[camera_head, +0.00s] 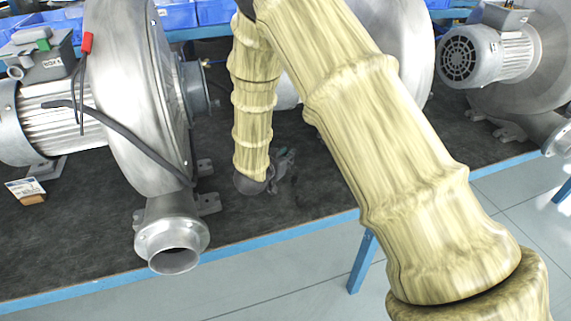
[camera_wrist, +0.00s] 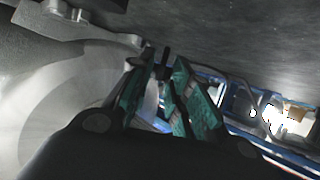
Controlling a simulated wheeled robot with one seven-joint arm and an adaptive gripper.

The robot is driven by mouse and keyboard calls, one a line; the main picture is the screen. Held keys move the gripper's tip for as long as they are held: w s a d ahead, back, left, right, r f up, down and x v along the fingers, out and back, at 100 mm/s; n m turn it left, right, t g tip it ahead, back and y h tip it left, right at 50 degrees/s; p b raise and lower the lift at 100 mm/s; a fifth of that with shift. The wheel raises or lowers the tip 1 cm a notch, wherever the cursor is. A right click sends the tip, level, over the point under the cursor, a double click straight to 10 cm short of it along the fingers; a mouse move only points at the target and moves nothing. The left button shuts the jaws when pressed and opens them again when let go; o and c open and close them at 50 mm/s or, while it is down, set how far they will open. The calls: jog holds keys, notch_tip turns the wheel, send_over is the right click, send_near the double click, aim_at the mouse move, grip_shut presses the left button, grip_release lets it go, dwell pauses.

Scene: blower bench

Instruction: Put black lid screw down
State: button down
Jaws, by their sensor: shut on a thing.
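My gripper (camera_wrist: 164,62) shows in the wrist view with teal finger pads, shut on a small dark piece, the black lid screw (camera_wrist: 163,70), between the fingertips. Only a little of the screw shows; the pads hide the rest. In the head view my gripper (camera_head: 284,168) is low over the dark mat, to the right of the left blower, and largely hidden by my yellow-sleeved arm. The screw cannot be made out there. I cannot tell whether it touches the mat.
The left blower (camera_head: 130,95) with its round outlet (camera_head: 173,250) stands close to the left of my gripper. Another blower (camera_head: 490,55) stands at the right. The dark mat (camera_head: 240,225) is clear in front. Blue bins (camera_head: 215,12) line the back. A small box (camera_head: 26,190) lies far left.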

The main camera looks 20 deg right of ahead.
jog(key=shift+f+p, duration=0.3)
jog(key=shift+f, duration=1.35)
jog(key=shift+f, duration=0.4)
jog(key=c, duration=1.6)
grip_release()
jog(key=shift+r, duration=0.1)
jog(key=shift+r, duration=0.45)
jog(key=b+v, duration=0.1)
jog(key=v, duration=1.1)
jog(key=shift+f, duration=0.15)
